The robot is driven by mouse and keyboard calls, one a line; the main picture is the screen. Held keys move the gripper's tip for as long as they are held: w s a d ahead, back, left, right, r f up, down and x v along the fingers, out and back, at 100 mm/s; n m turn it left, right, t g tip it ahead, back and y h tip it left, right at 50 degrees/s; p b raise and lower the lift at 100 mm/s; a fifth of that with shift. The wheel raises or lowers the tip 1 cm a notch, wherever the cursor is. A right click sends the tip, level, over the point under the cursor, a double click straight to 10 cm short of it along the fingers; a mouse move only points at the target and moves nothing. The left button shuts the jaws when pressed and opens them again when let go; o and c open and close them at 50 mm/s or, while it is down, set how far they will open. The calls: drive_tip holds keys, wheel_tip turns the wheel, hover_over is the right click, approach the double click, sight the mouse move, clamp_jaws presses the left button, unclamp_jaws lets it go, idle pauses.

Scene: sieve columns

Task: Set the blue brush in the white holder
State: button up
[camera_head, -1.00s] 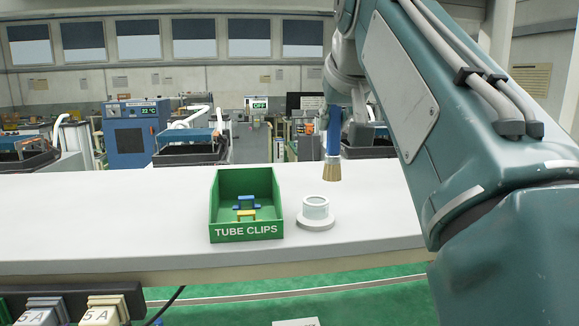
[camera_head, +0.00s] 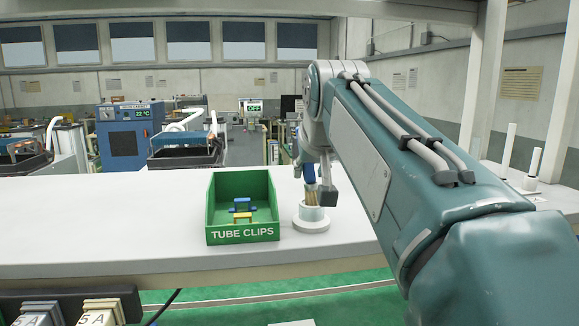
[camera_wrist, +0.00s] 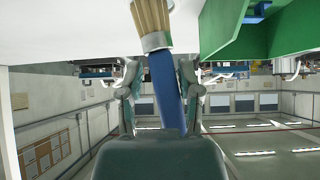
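The blue brush (camera_head: 310,174) stands bristles-down at the white holder (camera_head: 311,225), a round base with a clear cup. Its tan bristles show at the cup's mouth; how deep they sit is hard to tell. My gripper (camera_head: 313,186) is around the brush, partly hidden by my arm. In the wrist view the blue handle (camera_wrist: 166,90) lies tilted between the fingers of my gripper (camera_wrist: 162,80). A gap shows on the handle's left side, and its right side is close to the other finger. The fingers look open.
White posts (camera_head: 533,165) stand at the far right of the white counter (camera_head: 100,230). The counter's left part is clear.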

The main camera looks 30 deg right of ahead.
drive_tip(key=shift+d+r, duration=0.15)
drive_tip(key=shift+d, duration=0.05)
drive_tip(key=v, duration=1.2)
drive_tip(key=shift+a, duration=0.1)
drive_tip(key=s+a+f+n+g+y, duration=0.1)
drive_tip(key=s+a+f, duration=0.2)
drive_tip(key=f, duration=0.9)
drive_tip(key=s+a+f+n+g+y, duration=0.1)
drive_tip(key=s+a+f, duration=0.2)
drive_tip(key=f, duration=0.9)
drive_tip(key=s+a+f+n+g, duration=0.1)
drive_tip(key=s+a+f, duration=0.3)
drive_tip(key=f, duration=0.9)
drive_tip(key=shift+s+y, duration=0.4)
drive_tip(key=shift+s, duration=0.05)
